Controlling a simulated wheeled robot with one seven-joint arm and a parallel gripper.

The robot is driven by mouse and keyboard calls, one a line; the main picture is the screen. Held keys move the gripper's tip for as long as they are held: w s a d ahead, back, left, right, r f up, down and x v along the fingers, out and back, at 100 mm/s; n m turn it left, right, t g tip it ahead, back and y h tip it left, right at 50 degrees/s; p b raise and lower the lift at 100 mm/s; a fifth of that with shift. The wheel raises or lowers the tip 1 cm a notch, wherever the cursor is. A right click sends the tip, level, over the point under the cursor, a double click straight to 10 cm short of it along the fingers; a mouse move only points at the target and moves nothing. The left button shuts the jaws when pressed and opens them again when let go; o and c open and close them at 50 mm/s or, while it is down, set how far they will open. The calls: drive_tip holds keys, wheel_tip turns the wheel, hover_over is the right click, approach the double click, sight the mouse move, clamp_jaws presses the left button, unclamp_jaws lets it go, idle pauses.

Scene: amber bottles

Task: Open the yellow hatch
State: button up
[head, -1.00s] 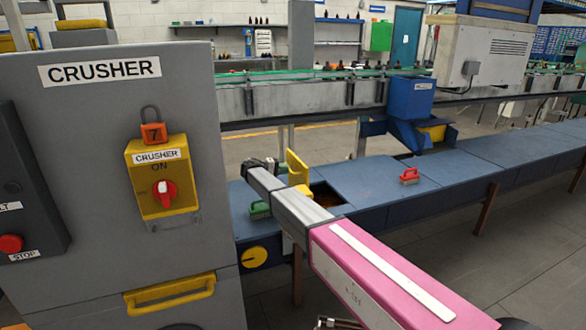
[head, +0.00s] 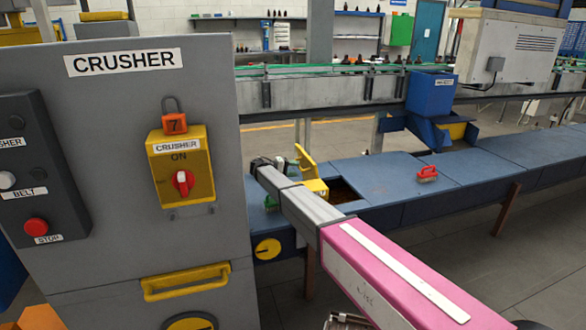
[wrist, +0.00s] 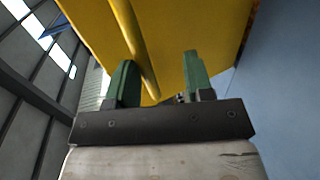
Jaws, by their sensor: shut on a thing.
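The yellow hatch (head: 306,158) stands tilted up beside a dark opening (head: 347,197) in the blue conveyor covers, partly hidden by my arm in the head view. In the wrist view the yellow panel (wrist: 195,25) fills the upper middle, with a yellow bar (wrist: 135,45) running down between my fingers. My gripper (wrist: 160,80) has green fingers, one on each side of the bar, and is shut on it.
The grey crusher cabinet (head: 110,120) stands close at left, with a yellow switch box (head: 181,165) and a yellow handle (head: 187,284). A red handle (head: 427,174) sits on the blue covers (head: 385,180). A blue box (head: 431,93) stands behind.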

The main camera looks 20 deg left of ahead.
drive_tip(key=shift+o, duration=0.2)
drive_tip(key=shift+f, duration=0.25)
drive_tip(key=v, duration=0.7)
drive_tip(key=shift+s+a+r, duration=0.15)
drive_tip(key=shift+s+a, duration=0.05)
idle(0.3)
